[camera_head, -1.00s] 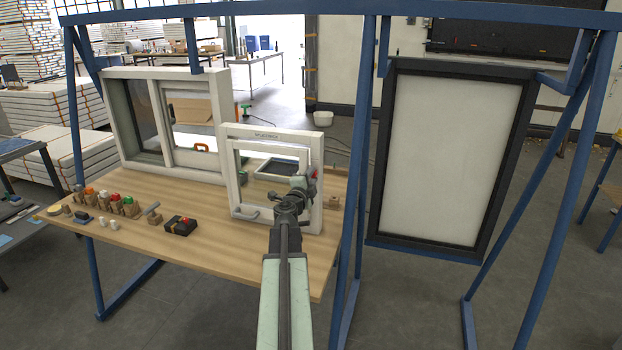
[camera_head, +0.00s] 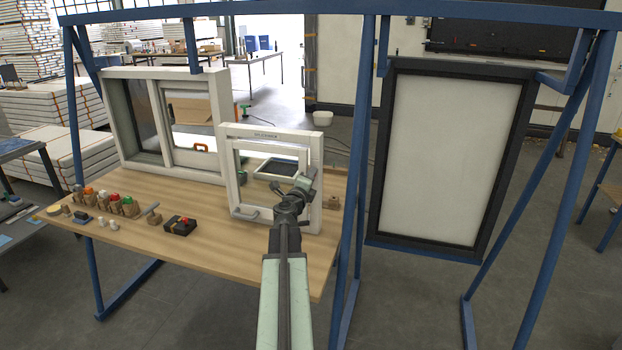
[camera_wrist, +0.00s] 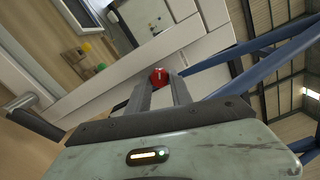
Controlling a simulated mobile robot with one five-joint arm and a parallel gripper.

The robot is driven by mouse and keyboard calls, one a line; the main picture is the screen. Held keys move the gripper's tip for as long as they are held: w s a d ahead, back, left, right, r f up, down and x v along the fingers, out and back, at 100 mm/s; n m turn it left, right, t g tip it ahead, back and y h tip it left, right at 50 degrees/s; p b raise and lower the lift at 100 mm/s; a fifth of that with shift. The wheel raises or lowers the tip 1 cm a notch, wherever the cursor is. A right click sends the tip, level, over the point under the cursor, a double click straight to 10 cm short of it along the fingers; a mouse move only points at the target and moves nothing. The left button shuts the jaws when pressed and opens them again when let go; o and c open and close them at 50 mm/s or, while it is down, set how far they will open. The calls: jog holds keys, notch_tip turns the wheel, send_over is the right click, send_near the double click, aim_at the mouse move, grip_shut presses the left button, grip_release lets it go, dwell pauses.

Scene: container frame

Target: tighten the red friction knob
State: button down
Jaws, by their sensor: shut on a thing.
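The red friction knob (camera_wrist: 158,76) shows in the wrist view between my two fingertips, against a white frame bar. My gripper (camera_wrist: 160,83) is shut on it. In the head view my gripper (camera_head: 306,180) is at the right side of the small white window frame (camera_head: 316,147), and it hides the knob there. The small frame stands upright on the wooden table, with an inner sash and a grey handle (camera_head: 244,213) low on its left. The knob's stem and its exact turn cannot be told.
A larger white window (camera_head: 162,72) stands behind on the table (camera_head: 190,256). A black box (camera_head: 180,227) with a red top and several coloured knobs lie at the left. Blue posts (camera_head: 350,200) and a hanging dark-framed panel (camera_head: 450,160) stand to the right.

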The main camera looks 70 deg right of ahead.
dwell(0.4)
jog(key=c, duration=1.1)
grip_release()
jog(key=shift+c, duration=0.2)
jog(key=shift+a, duration=0.1)
jog(key=a, duration=0.7)
jog(key=shift+s+a, duration=0.2)
jog(key=shift+a, duration=0.15)
jog(key=shift+w, duration=0.1)
